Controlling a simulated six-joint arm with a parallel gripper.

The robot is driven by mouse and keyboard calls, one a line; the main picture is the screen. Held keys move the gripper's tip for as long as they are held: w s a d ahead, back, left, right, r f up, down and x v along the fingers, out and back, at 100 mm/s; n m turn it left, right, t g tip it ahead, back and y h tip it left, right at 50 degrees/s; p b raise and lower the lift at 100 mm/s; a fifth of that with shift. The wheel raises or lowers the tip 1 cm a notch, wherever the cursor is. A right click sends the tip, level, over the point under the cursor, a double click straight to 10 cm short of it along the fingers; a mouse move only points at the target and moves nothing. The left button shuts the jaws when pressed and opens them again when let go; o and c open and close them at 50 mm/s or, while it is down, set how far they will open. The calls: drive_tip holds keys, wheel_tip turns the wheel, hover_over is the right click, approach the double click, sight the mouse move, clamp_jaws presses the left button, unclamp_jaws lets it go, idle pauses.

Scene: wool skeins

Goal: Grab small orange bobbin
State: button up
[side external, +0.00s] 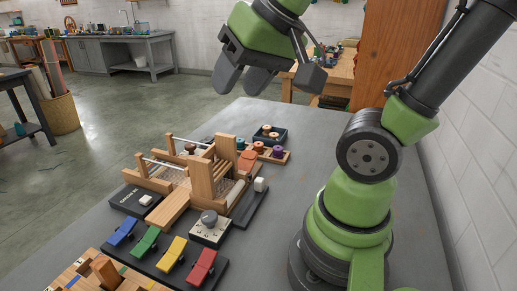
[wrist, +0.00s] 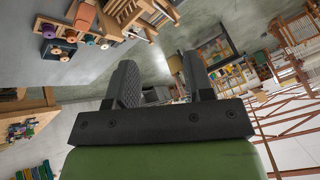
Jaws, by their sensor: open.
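A small orange bobbin (side external: 259,147) stands on a wooden rack (side external: 284,159) towards the far side of the table, with a purple bobbin (side external: 278,152) to its right. In the wrist view the bobbins are small at the upper left, and an orange-brown one (wrist: 71,36) shows there; I cannot tell for sure that it is the same one. My gripper (side external: 238,90) is raised high above the table, well clear of the rack. Its two dark fingers (wrist: 160,62) are apart with nothing between them.
A dark tray (side external: 283,138) with light-topped spools sits just behind the rack. A wooden loom-like frame (side external: 202,178) stands left of it. Coloured levers (side external: 172,254) and a knob box (side external: 210,231) lie nearer.

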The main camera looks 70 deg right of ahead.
drive_tip(key=w+d+f+m+g+h, duration=0.2)
drive_tip(key=w+d+f+m+h, duration=0.15)
drive_tip(key=w+d, duration=0.5)
drive_tip(key=m+g, duration=0.2)
drive_tip(key=m, duration=0.1)
approach(259, 144)
drive_tip(key=f, duration=0.3)
drive_tip(key=shift+w+d+g+h, duration=0.1)
drive_tip(key=shift+w+g+h, duration=0.2)
drive_tip(key=shift+w+h, duration=0.05)
drive_tip(key=shift+w+x, duration=0.2)
drive_tip(key=shift+x, duration=2.95)
drive_tip(key=shift+d+r, duration=0.1)
drive_tip(key=shift+d, duration=0.05)
drive_tip(key=c, duration=0.7)
